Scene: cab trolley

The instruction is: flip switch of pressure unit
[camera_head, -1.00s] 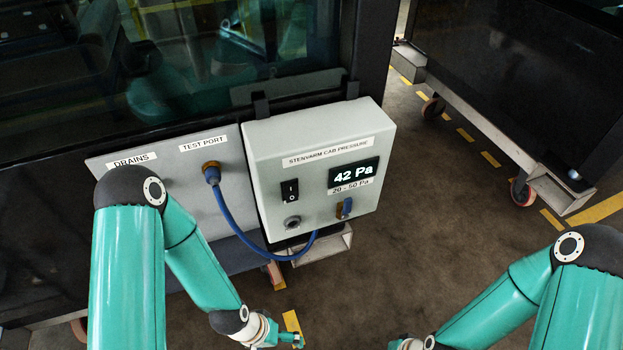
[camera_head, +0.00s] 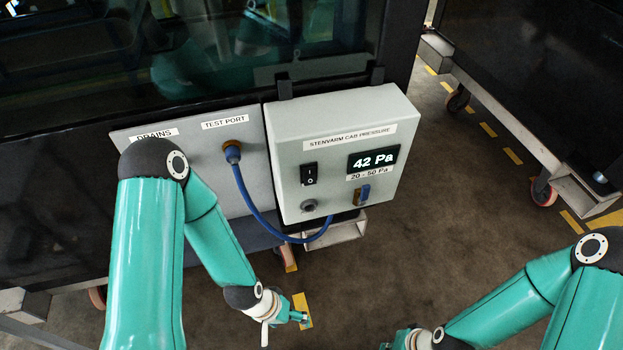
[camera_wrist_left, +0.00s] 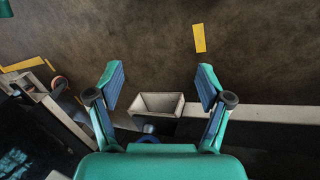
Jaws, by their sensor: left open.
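The pressure unit (camera_head: 330,150) is a pale grey box hung on the dark cab wall, with a display reading 42 Pa. Its black rocker switch (camera_head: 309,175) is on the left of the front face, above a round fitting (camera_head: 309,206). A blue hose (camera_head: 250,205) runs from the test port to the unit's underside. My left gripper (camera_head: 304,318) is below the unit, apart from it. In the left wrist view its fingers (camera_wrist_left: 160,85) are spread and empty, over floor and frame. My right gripper (camera_head: 387,346) is at the bottom edge, partly cut off.
A grey panel (camera_head: 195,150) labelled DRAINS and TEST PORT is left of the unit. A metal bracket (camera_head: 340,232) juts out below the unit. Another dark trolley (camera_head: 530,95) on castors stands at right. Open floor (camera_head: 440,200) lies between.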

